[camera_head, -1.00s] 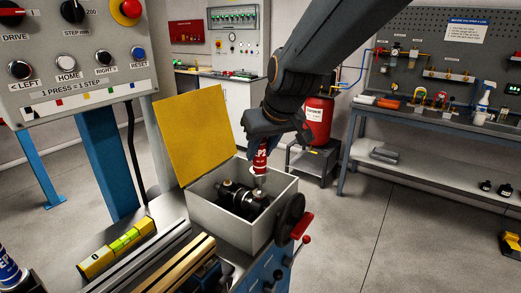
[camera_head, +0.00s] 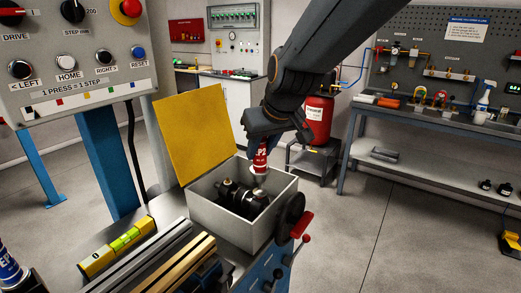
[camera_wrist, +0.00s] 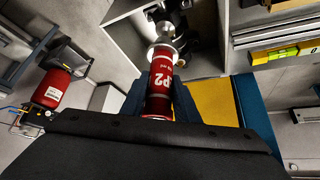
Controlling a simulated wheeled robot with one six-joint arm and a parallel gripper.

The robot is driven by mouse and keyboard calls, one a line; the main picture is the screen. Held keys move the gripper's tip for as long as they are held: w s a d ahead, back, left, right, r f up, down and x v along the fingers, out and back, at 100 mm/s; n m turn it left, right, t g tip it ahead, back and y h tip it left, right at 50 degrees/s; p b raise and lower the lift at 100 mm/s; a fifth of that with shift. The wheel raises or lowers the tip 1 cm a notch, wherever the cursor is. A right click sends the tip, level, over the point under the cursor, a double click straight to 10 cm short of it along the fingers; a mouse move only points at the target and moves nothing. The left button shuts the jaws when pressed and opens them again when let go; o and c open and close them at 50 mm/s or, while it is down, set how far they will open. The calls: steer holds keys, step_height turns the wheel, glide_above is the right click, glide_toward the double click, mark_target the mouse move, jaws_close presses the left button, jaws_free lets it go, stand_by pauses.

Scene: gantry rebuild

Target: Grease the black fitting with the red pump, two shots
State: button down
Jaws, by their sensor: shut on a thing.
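My gripper (camera_head: 262,141) is shut on the red pump (camera_head: 260,157), a red cylinder with white lettering and a pale metal nozzle end. The pump hangs nozzle down over the open grey box (camera_head: 216,216). It also shows in the wrist view (camera_wrist: 160,85), between the two dark fingers. A black cylindrical unit (camera_head: 236,194) with some bright metal parts lies in the box. The pump's nozzle is close above its right end; I cannot tell whether they touch. The black fitting itself is too small to make out.
The box's yellow lid (camera_head: 197,135) stands open behind it. A black handwheel (camera_head: 290,220) with a red handle is at the box's right. A yellow level (camera_head: 118,247) and metal rails lie in front. A blue canister (camera_head: 10,268) is at lower left. A control panel (camera_head: 75,55) overhangs the left.

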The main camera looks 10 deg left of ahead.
steer(key=shift+r, duration=0.1)
steer(key=shift+r+p, duration=2.05)
steer(key=shift+r, duration=0.95)
